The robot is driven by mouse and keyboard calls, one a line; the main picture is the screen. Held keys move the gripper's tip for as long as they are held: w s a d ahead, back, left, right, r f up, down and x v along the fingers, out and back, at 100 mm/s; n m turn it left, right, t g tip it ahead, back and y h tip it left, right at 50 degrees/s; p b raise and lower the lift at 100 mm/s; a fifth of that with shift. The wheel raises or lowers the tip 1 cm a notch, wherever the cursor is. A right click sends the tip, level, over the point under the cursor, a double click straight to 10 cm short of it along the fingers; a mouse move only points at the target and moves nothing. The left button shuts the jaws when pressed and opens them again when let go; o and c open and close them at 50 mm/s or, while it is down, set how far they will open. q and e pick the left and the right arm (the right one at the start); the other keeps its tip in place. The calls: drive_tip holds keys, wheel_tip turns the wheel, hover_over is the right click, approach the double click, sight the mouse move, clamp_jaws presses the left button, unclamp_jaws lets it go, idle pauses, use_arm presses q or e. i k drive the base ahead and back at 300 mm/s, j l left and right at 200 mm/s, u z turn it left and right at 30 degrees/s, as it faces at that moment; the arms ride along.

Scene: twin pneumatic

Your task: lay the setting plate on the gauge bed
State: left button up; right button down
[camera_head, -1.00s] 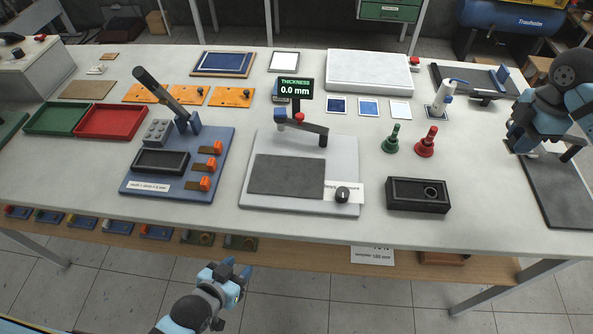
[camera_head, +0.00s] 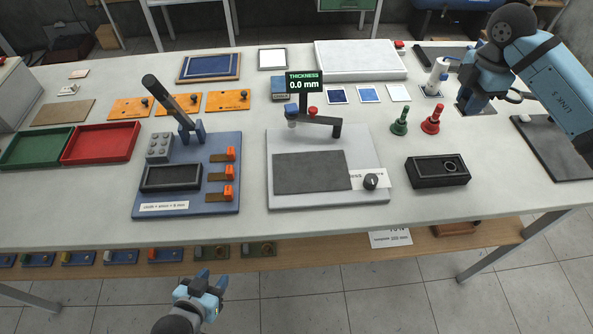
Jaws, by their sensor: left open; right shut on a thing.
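The gauge bed (camera_head: 312,172) is a dark grey rectangle on a pale gauge base (camera_head: 285,200), bare on top. The gauge arm (camera_head: 312,119) with a red knob stands behind it, and its display (camera_head: 304,82) reads 0.0 mm. My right gripper (camera_head: 477,101) is above the table at the right, well away from the bed. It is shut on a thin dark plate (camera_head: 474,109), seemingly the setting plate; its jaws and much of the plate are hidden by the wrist. My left gripper (camera_head: 212,281) is open and empty, in front of the table's near edge.
A green stamp (camera_head: 400,122), a red stamp (camera_head: 432,120) and a black box (camera_head: 437,171) stand between the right gripper and the bed. A blue lever fixture (camera_head: 220,148) is left of the gauge. A dark mat (camera_head: 557,150) lies at far right.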

sight(316, 169)
drive_tip(key=j, duration=1.7)
drive_tip(key=k, duration=0.05)
